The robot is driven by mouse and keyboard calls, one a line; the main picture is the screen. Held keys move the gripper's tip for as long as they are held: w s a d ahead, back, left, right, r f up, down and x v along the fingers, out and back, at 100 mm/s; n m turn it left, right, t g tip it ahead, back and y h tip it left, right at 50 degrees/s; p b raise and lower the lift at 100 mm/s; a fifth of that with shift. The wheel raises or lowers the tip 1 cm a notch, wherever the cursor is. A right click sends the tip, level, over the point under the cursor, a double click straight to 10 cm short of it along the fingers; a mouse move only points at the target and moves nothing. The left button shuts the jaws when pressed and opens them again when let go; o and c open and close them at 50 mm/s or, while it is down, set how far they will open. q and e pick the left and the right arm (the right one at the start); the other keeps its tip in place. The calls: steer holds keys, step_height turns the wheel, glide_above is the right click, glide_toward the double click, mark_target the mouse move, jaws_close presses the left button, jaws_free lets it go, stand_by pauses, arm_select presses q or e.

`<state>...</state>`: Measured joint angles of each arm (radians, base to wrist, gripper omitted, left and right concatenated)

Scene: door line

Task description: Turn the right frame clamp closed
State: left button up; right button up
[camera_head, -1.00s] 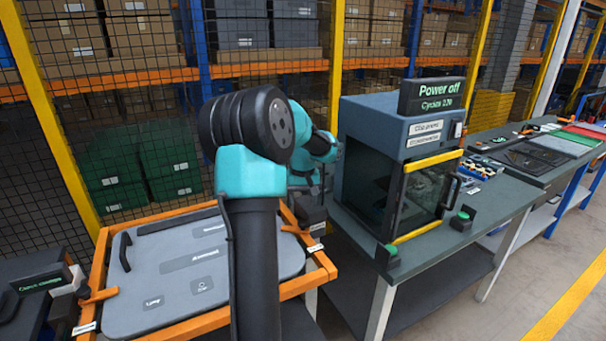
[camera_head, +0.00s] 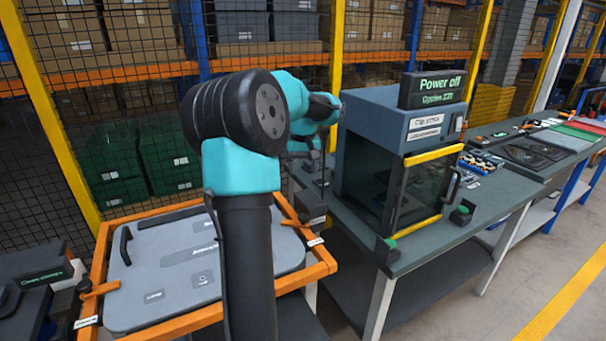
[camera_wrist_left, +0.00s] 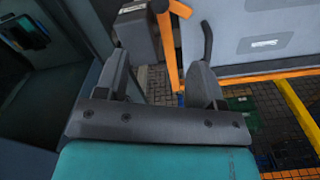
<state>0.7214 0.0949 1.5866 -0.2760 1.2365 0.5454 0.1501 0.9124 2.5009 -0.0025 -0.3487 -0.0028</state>
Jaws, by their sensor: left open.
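The right frame clamp (camera_head: 311,206) is a dark block with an orange lever (camera_head: 291,222) at the right corner of the orange frame (camera_head: 205,318). A grey panel (camera_head: 190,262) lies in the frame. My left gripper (camera_head: 318,180) is above this clamp, partly hidden by its own arm. In the left wrist view, its two dark fingers (camera_wrist_left: 162,62) are apart with nothing between them. The orange lever (camera_wrist_left: 168,48) and dark block (camera_wrist_left: 136,32) show beyond the fingertips, and the panel (camera_wrist_left: 250,28) is to the right. Whether a finger touches the clamp cannot be told. My right gripper is not seen.
The left clamp (camera_head: 100,289) is at the frame's left side. A blue-grey machine (camera_head: 375,150) with a "Power off" sign (camera_head: 436,88) stands close right of the gripper on a bench (camera_head: 440,240). A mesh fence (camera_head: 60,150) is behind.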

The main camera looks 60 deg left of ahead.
mark_target(303, 217)
arm_select(q)
step_height(303, 217, down, 17)
steer(key=shift+f, duration=0.2)
stand_by(0.8)
jaws_close()
stand_by(0.5)
